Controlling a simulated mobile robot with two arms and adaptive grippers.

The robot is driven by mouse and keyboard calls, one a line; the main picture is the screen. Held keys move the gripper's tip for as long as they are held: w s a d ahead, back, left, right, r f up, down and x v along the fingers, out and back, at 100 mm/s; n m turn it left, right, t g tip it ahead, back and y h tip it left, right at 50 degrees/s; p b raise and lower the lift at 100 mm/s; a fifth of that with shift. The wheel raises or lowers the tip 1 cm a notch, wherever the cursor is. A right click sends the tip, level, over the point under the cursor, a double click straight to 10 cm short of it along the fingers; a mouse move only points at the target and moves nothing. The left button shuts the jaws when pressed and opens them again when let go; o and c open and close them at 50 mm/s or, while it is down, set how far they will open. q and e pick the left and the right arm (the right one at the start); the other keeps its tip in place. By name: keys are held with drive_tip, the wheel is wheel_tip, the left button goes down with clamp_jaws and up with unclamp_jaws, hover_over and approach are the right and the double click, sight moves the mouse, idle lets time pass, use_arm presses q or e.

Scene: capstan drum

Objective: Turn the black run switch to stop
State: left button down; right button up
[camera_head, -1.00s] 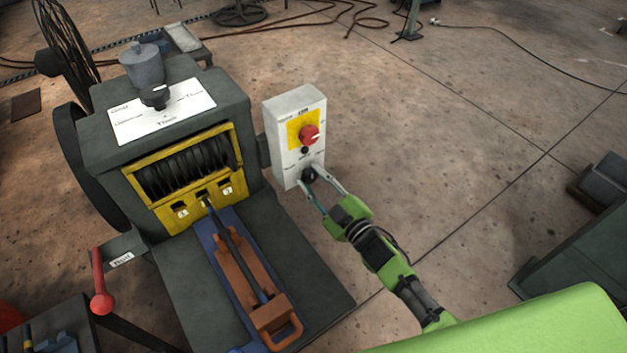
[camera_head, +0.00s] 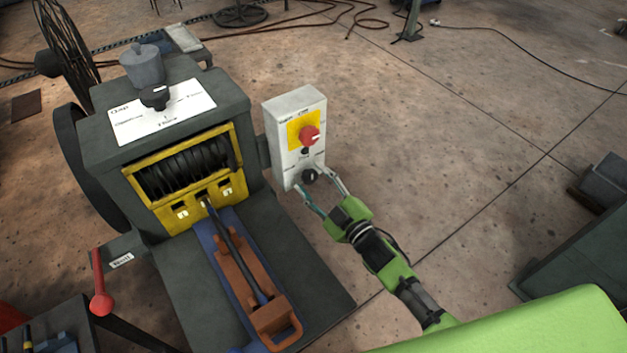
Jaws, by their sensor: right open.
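The black run switch (camera_head: 309,177) is a small round knob low on the front of the light grey control box (camera_head: 284,130). A pale mark shows on the knob, but its setting is too small to read. My right gripper (camera_head: 314,184) is open, with one finger on each side of the knob. I cannot tell whether the fingers touch it. My left gripper is not in view.
A red knob (camera_head: 309,135) on a yellow plate sits above the switch. The dark capstan machine (camera_head: 100,160) with its yellow-framed drum (camera_head: 188,172) stands left of the box. A red-handled lever (camera_head: 101,302) is at lower left.

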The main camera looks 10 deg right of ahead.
drive_tip(key=v, duration=1.2)
drive_tip(key=shift+f, duration=0.15)
drive_tip(key=s+d+f+m+g+h, duration=0.2)
drive_tip(key=s+f+g, duration=0.15)
drive_tip(key=f, duration=0.75)
drive_tip(key=s+d+f+m+g+h, duration=0.25)
drive_tip(key=s+f, duration=0.25)
drive_tip(key=f, duration=0.5)
drive_tip(key=s+d+f+m+g+h, duration=0.15)
drive_tip(key=s+f, duration=0.35)
drive_tip(key=f, duration=0.6)
drive_tip(key=s+f+m+g, duration=0.1)
drive_tip(key=s+f+g, duration=0.1)
drive_tip(key=s+f, duration=0.3)
drive_tip(key=s+f+m+g, duration=0.1)
drive_tip(key=s+f+g, duration=0.2)
drive_tip(key=s, duration=1)
drive_tip(key=s+f+m+g, duration=0.1)
drive_tip(key=s+f+g, duration=0.2)
drive_tip(key=s+f, duration=0.3)
drive_tip(key=s, duration=0.3)
drive_tip(key=shift+d+f+m+h, duration=0.3)
drive_tip(key=shift+d+m+h, duration=0.05)
drive_tip(key=shift+m+h, duration=0.05)
